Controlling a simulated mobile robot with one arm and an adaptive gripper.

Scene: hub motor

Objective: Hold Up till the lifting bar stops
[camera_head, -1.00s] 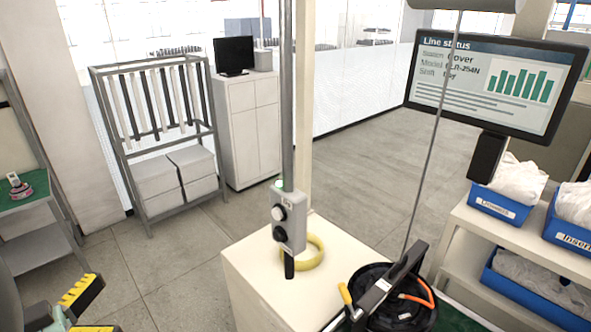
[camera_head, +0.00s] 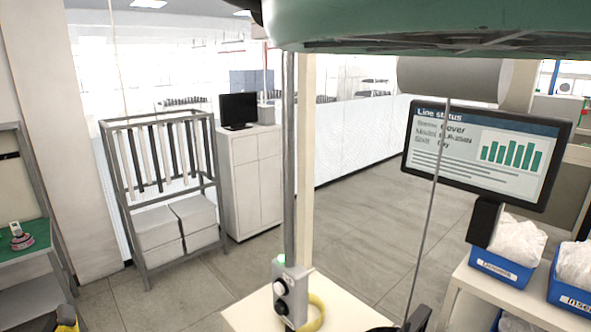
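A grey control box (camera_head: 290,294) with a white button above a dark one hangs on a vertical grey pole, with a green light at its top. Part of a black lifting bar (camera_head: 417,319) shows at the bottom edge, at the lower end of a thin cable (camera_head: 433,200). The rest of the bar is out of frame. A small yellow and black part of my gripper (camera_head: 66,318) shows at the bottom left, well left of the control box and apart from it. Its fingertips are mostly cut off, so its opening does not show.
A yellow ring (camera_head: 316,312) lies on the pale bench top (camera_head: 345,306) behind the control box. A status screen (camera_head: 485,152) and blue bins (camera_head: 502,265) stand at the right. A large green form (camera_head: 430,28) crosses the top. A rack (camera_head: 160,195) stands left; floor between is open.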

